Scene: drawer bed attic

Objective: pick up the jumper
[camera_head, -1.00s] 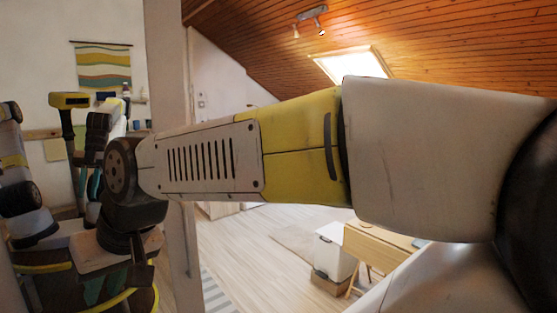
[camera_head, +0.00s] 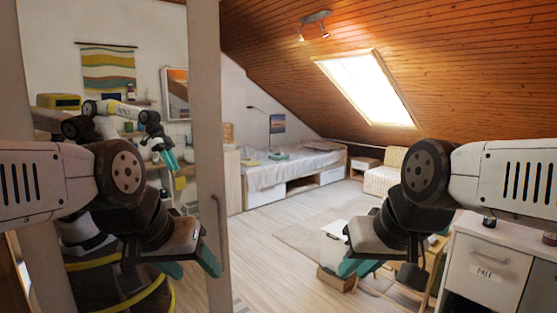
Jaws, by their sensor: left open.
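I cannot make out a jumper for sure. A small teal item (camera_head: 279,156), possibly folded cloth, lies on the bed (camera_head: 262,178) at the back of the room, too small to identify. My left gripper (camera_head: 190,266) is at lower left, pointing down, open and empty, with teal fingertips apart. My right gripper (camera_head: 358,266) hangs at lower centre right in front of a white bin; its teal fingertips partly overlap, so its opening is unclear. Both grippers are far from the bed.
A mirror-like panel (camera_head: 90,240) at left reflects my body, with a pale upright frame (camera_head: 205,130) beside it. A white bin (camera_head: 334,243) and a white drawer unit (camera_head: 488,272) stand at right. An armchair (camera_head: 386,177) is farther back. Wooden floor (camera_head: 270,250) is open towards the bed.

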